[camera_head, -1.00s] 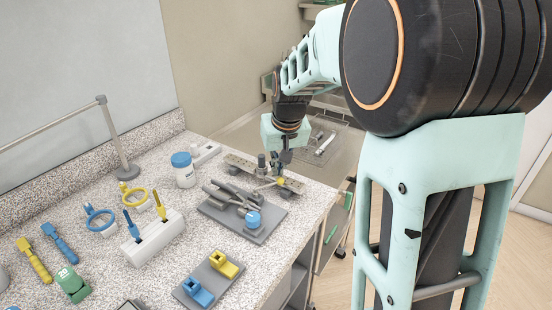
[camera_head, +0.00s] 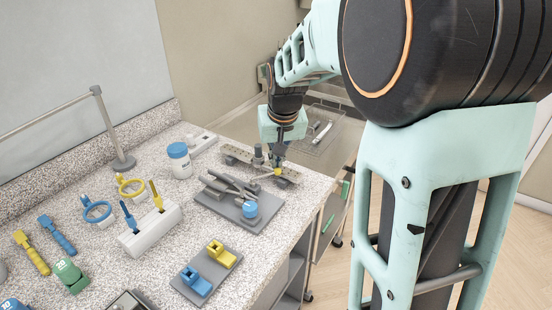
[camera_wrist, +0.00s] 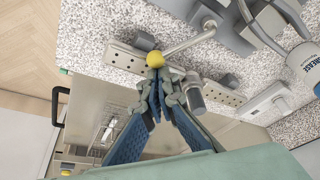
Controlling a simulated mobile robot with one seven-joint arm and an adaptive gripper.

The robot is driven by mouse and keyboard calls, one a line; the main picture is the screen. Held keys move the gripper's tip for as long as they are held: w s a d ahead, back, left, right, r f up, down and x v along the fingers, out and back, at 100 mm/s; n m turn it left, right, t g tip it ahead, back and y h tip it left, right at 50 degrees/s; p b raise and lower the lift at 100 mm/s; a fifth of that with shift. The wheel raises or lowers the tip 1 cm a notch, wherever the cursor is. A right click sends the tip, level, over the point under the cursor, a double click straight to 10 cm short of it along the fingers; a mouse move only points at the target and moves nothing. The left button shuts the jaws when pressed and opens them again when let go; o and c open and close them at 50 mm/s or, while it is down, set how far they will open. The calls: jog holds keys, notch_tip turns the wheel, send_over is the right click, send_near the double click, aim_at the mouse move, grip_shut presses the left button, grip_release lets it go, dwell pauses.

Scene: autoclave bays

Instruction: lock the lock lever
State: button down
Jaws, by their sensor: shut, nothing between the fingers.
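The lock lever (camera_wrist: 190,43) is a pale metal rod with a yellow ball knob (camera_wrist: 155,59) at its end. In the wrist view the rod runs from the knob up and to the right. The knob also shows in the head view (camera_head: 278,171), over the perforated grey rail. My gripper (camera_wrist: 157,73) is shut and empty, its fingertips right at the knob; I cannot tell whether they touch it. In the head view my gripper (camera_head: 277,164) points down at the rail's right part. The lever's rod is hard to make out there.
The perforated rail (camera_head: 236,153) carries an upright grey post (camera_wrist: 193,93) close beside my fingers. A white bottle (camera_head: 179,161) stands to the left. The counter's right edge is close.

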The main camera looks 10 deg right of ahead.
jog(key=shift+s, duration=0.1)
jog(key=s+m+h+b, duration=0.1)
jog(key=m, duration=0.1)
jog(key=s+m, duration=0.2)
jog(key=m, duration=0.1)
jog(key=shift+s+d+f+h+b, duration=0.1)
jog(key=shift+d+f+h+b, duration=0.1)
jog(key=shift+h+b, duration=0.2)
jog(key=s+m, duration=0.1)
jog(key=m+b, duration=0.1)
jog(key=m, duration=0.1)
jog(key=s+m+g+h, duration=0.1)
jog(key=shift+s+a+r+b, duration=0.1)
jog(key=shift+s+a+b, duration=0.2)
jog(key=shift+b, duration=0.1)
jog(key=shift+r, duration=0.1)
jog(key=shift+w+a+p, duration=0.3)
jog(key=shift+w+a, duration=0.05)
jog(key=shift+w, duration=0.35)
